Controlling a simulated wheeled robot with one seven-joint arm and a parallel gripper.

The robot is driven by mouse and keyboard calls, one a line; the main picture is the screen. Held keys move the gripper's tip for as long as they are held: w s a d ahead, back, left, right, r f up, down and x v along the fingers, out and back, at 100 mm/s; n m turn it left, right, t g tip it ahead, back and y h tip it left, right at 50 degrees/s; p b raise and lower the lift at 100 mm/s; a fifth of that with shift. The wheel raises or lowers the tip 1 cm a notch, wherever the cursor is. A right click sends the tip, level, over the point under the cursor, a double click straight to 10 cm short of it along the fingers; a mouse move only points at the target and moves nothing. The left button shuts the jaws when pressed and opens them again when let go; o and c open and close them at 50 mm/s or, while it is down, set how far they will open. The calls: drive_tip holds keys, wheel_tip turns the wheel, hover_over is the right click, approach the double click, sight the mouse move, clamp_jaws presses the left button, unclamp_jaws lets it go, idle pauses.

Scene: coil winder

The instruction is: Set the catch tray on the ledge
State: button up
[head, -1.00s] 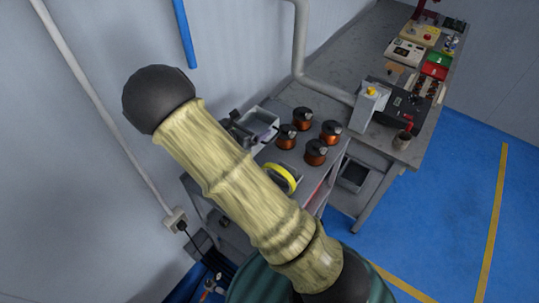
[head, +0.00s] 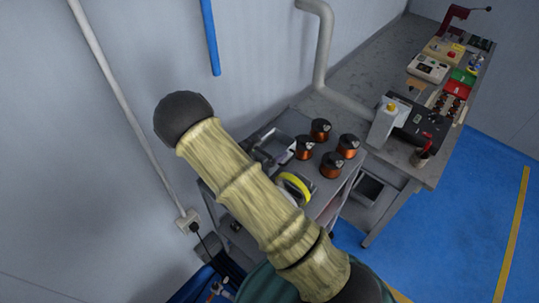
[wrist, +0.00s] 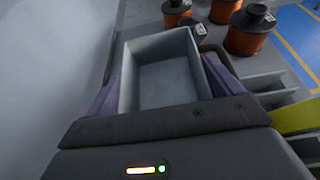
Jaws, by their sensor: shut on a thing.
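The catch tray is a grey, open, empty rectangular box (wrist: 165,75), seen from above in the wrist view. My gripper (wrist: 163,85) is shut on it, with a purple finger at each side. In the head view the tray (head: 270,147) shows at the wall side of a grey cart, left of the copper spools. My arm hides most of the gripper there; a bit of purple finger shows beside the tray. I cannot tell whether the tray touches the surface below it. I cannot make out which edge is the ledge.
Several copper spools (head: 332,165) stand on the cart (head: 345,180), near a yellow ring (head: 296,186). The wall (head: 260,60) is close behind the tray. Blue floor lies right.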

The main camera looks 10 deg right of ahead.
sight(278, 151)
drive_tip(key=shift+f+p, duration=0.4)
drive_tip(key=shift+f, duration=1.45)
drive_tip(key=shift+s+f, duration=0.1)
drive_tip(key=o, duration=0.9)
drive_tip(key=shift+o, duration=0.2)
drive_tip(key=b+v, duration=0.2)
drive_tip(key=v, duration=1)
drive_tip(key=shift+b, duration=0.35)
drive_tip(key=shift+r, duration=0.2)
